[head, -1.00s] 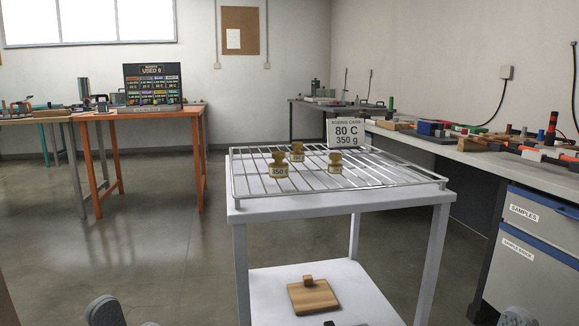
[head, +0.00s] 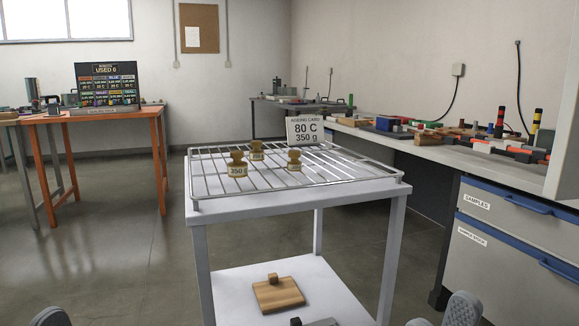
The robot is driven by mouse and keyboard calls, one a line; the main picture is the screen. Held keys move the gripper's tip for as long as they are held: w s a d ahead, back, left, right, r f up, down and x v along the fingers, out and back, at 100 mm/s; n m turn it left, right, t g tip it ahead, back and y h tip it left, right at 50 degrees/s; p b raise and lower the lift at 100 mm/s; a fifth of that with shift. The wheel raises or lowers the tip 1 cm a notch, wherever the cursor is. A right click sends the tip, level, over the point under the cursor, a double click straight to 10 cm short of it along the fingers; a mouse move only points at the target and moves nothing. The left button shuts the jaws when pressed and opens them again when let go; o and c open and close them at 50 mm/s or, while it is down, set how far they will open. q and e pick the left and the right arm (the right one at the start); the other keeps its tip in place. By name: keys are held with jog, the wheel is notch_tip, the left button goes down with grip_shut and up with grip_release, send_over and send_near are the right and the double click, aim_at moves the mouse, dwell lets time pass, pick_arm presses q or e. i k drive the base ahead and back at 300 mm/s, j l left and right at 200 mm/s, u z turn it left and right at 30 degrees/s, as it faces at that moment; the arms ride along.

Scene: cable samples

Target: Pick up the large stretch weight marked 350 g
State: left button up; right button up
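The brass-coloured weight marked 350 g (head: 237,167) stands upright at the front left of a wire rack (head: 330,182) on a white cart. Two smaller brass weights stand on the same rack, one behind it (head: 257,151) and one to its right (head: 294,161). Their labels are too small to read. Only grey rounded parts of my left gripper (head: 51,317) and my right gripper (head: 460,309) show at the bottom edge. Both are well below and apart from the weights. Whether they are open or shut is hidden.
A card reading 80 C, 350 g (head: 306,131) stands at the rack's back. A wooden block (head: 278,294) lies on the cart's lower shelf. A bench with samples (head: 450,150) and blue-trimmed drawers (head: 500,225) is at right. An orange table (head: 95,115) is at left.

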aim_at(238, 168)
jog(key=j+z, duration=0.25)
jog(key=j, duration=0.15)
jog(key=k+j+z, duration=0.1)
jog(key=j+z, duration=0.15)
jog(key=k+j+z, duration=0.1)
jog(key=j+z, duration=0.15)
jog(key=j, duration=0.25)
jog(key=k+j+z, duration=0.1)
jog(key=j+z, duration=0.15)
jog(key=k+j+z, duration=0.25)
jog(key=j, duration=0.2)
jog(key=i, duration=0.1)
